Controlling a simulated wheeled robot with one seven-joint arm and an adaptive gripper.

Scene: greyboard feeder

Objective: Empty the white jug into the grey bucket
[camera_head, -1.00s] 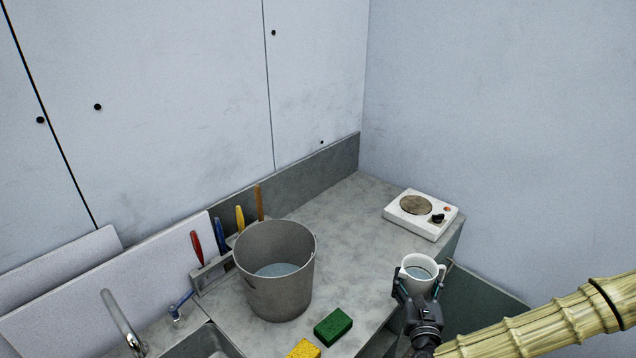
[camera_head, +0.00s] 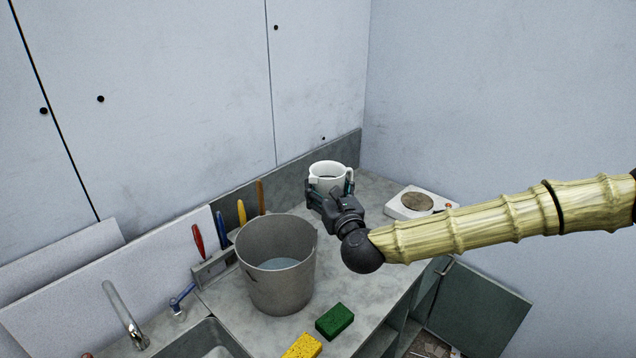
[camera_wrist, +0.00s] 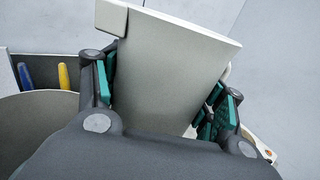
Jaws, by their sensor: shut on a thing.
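The white jug (camera_head: 331,171) is held by my gripper (camera_head: 329,193), with one finger on each side of it. It is about upright, above the back of the counter, to the right of and behind the bucket. Its inside shows a darker content. In the wrist view the jug (camera_wrist: 165,75) fills the space between the teal finger pads of my gripper (camera_wrist: 160,95). The grey bucket (camera_head: 278,288) stands upright on the counter with bluish liquid inside. Its rim (camera_wrist: 40,100) shows at the left of the wrist view.
A hot plate (camera_head: 415,203) sits on the right, partly behind my arm. A green sponge (camera_head: 334,321) and a yellow sponge (camera_head: 302,346) lie in front of the bucket. A tool rack (camera_head: 215,265) stands left of it. A sink (camera_head: 205,340) and tap (camera_head: 123,313) are at lower left.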

